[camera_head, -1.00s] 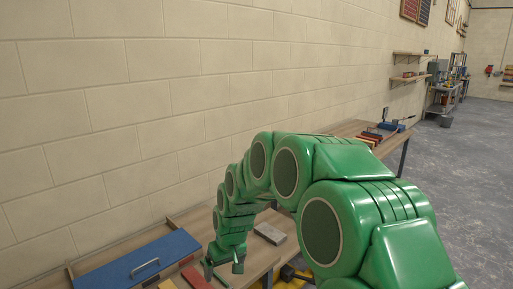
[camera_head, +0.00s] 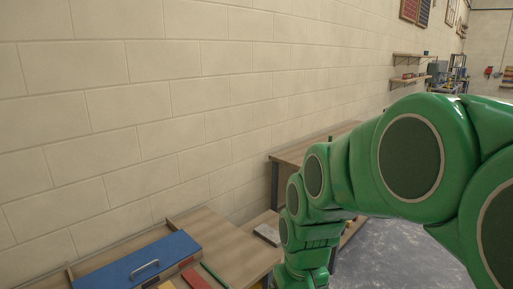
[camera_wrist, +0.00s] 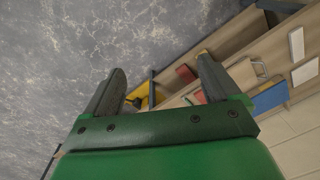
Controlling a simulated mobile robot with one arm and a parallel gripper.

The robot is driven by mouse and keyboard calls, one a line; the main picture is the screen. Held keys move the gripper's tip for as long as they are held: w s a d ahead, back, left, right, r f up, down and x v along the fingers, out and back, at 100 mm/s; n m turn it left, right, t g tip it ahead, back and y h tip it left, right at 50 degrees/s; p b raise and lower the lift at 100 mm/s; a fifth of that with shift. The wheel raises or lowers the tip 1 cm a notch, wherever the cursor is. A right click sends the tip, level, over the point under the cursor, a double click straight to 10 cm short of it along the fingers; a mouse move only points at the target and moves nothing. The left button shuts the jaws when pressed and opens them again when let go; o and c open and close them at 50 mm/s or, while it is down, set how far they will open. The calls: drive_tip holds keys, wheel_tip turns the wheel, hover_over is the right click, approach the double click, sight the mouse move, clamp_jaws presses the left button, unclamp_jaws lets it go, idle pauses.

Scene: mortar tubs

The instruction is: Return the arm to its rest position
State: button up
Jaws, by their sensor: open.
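My green arm (camera_head: 405,165) fills the right side of the head view, bent over and reaching down. My gripper is below the bottom edge of that view, so its fingers are hidden there. In the wrist view my gripper (camera_wrist: 158,88) shows two dark fingers spread wide apart, with nothing held between them. Grey floor and part of the bench show beyond the fingertips.
A wooden bench (camera_head: 236,247) runs along the block wall (camera_head: 130,110). On it are a blue panel with a handle (camera_head: 137,262), a red block (camera_head: 195,279) and a grey block (camera_head: 267,234). A yellow thing (camera_wrist: 146,92) shows between the fingers. Open floor (camera_head: 400,262) lies right.

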drive_tip(key=s+d+m, duration=0.1)
drive_tip(key=s+d, duration=0.1)
drive_tip(key=s, duration=0.3)
drive_tip(key=s+d+r+m, duration=0.1)
drive_tip(key=s+d, duration=0.1)
drive_tip(key=s, duration=0.4)
drive_tip(key=s+d+m+g, duration=0.1)
drive_tip(key=s+d, duration=0.2)
drive_tip(key=s, duration=0.2)
drive_tip(key=shift+s+r+h, duration=0.3)
drive_tip(key=shift+r, duration=0.05)
